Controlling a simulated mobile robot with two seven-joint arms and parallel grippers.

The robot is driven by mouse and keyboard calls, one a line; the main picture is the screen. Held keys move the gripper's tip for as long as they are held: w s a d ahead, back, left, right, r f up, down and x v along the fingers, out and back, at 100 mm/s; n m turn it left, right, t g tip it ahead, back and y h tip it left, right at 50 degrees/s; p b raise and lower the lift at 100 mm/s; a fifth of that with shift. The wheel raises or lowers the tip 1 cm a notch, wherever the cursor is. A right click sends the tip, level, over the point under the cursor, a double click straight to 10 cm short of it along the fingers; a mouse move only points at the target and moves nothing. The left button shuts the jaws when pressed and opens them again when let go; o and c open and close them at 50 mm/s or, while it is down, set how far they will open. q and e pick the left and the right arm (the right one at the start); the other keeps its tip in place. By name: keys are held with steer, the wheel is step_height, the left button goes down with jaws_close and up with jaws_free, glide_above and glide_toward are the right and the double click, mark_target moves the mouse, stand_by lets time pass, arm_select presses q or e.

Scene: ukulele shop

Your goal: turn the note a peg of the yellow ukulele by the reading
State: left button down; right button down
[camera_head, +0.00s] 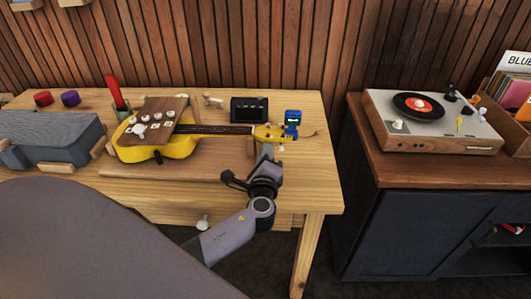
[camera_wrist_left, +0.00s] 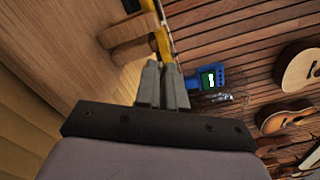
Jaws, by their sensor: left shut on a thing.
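The yellow ukulele (camera_head: 184,147) lies on the wooden workbench with its neck pointing right. Its yellow headstock (camera_head: 266,132) is near the bench's right end, with several light pegs along it. A blue clip-on tuner (camera_head: 292,119) with a lit screen stands at the headstock's tip; it also shows in the left wrist view (camera_wrist_left: 210,79), its reading too small to read. My left gripper (camera_head: 267,151) is at the near side of the headstock, shut on a peg that its fingers hide. In the left wrist view the closed fingers (camera_wrist_left: 163,68) meet the yellow headstock edge. My right gripper is not in view.
A dark box (camera_head: 249,109) stands behind the neck. A grey case (camera_head: 50,140) is at the left. A turntable (camera_head: 430,120) sits on the cabinet to the right, across a gap.

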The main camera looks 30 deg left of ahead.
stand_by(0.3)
arm_select(q)
steer(key=c, duration=1.2)
jaws_free()
steer(key=shift+b+v, duration=0.4)
steer(key=shift+v, duration=3.25)
steer(key=shift+w, duration=0.1)
